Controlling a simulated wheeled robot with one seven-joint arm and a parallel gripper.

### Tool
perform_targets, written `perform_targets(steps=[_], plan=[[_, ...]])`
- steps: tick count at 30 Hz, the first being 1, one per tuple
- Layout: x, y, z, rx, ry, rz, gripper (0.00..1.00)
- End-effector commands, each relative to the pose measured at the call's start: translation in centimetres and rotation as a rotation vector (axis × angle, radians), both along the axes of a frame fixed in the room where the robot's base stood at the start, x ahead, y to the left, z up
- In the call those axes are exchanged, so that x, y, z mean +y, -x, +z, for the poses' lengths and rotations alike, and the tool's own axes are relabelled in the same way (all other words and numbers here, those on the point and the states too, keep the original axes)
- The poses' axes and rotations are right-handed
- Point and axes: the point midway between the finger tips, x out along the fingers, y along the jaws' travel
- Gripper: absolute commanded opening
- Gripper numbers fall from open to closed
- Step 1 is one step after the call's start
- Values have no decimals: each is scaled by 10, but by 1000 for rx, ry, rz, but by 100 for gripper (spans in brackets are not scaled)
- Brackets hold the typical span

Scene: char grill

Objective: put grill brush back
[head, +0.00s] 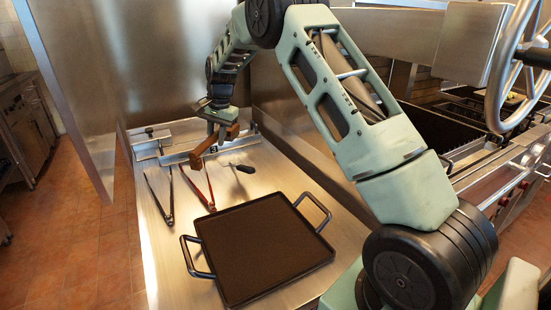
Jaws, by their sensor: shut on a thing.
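The grill brush (205,149) shows as a brown wooden piece near the back of the steel table. My gripper (217,122) is shut on it and points down. The brush slants from upper right to lower left, in front of a metal rail or rack (178,158) at the table's back end. I cannot tell whether the brush touches the rack or hangs above it. Its bristles cannot be made out.
On the steel table (165,270) lie dark tongs (161,196), red-handled tongs (198,186) and a small black-handled tool (242,168). A black two-handled griddle pan (262,247) fills the front. A steel wall stands behind; the grill with its handwheel (500,75) is at right.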

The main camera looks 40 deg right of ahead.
Motion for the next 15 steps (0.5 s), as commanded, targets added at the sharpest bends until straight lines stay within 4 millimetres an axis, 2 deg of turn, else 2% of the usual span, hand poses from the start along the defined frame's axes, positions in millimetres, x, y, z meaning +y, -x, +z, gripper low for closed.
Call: perform_targets(steps=[15], plan=[[-123,32,5,0,0,-7,5]])
